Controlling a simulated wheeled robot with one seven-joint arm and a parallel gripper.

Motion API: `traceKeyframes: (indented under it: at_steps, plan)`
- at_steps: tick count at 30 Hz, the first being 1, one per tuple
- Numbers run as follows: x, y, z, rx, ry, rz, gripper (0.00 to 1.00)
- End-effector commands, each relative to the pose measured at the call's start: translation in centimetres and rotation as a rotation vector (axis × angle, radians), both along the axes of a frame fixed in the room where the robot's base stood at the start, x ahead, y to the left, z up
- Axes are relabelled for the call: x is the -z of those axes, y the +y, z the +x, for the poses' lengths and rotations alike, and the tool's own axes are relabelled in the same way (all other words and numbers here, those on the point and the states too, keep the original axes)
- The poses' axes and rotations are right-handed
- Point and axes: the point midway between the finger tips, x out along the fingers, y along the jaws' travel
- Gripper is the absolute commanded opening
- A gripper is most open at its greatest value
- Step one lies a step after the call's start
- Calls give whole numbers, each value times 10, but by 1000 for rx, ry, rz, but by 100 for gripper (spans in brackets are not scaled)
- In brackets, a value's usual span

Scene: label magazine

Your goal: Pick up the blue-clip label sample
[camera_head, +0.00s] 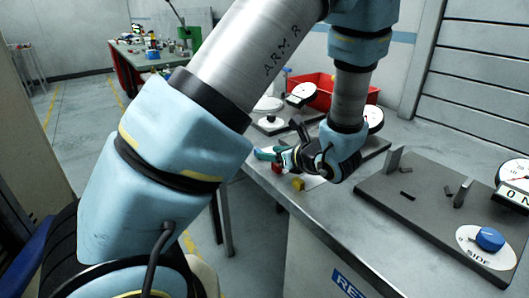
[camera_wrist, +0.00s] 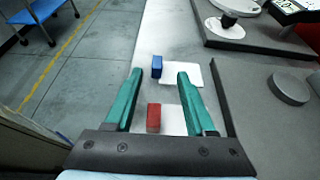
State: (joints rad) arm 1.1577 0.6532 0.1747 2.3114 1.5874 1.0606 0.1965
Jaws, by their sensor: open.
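The blue-clip label sample shows in the wrist view as a small blue block (camera_wrist: 157,66) with a white label (camera_wrist: 185,75) on its right, lying near the table edge. My gripper (camera_wrist: 160,75) is open, with its teal fingertips just short of the blue clip in the picture; their height above the table is hard to tell. A red-clip sample (camera_wrist: 153,118) with a white label appears between the fingers, nearer the palm. In the head view my gripper (camera_head: 266,153) is low over the table edge.
In the head view, a yellow clip (camera_head: 298,184) sits near the front edge beside the red clip (camera_head: 277,168). A dark fixture plate (camera_head: 425,205) with a blue knob stands right. Dial gauges and a red bin (camera_head: 325,84) are behind. Open floor lies left of the table.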

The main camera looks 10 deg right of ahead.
Motion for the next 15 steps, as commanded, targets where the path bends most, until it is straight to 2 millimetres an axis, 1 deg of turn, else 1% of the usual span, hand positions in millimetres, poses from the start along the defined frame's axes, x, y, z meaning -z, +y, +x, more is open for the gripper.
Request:
traceKeyframes:
  at_steps: [3,7,10,15]
  plan:
    - [2,12,15,-7,1,5,55]
    - [10,19,29,-5,1,2,55]
    - [14,21,36,-3,0,1,55]
    - [15,22,37,-2,0,0,55]
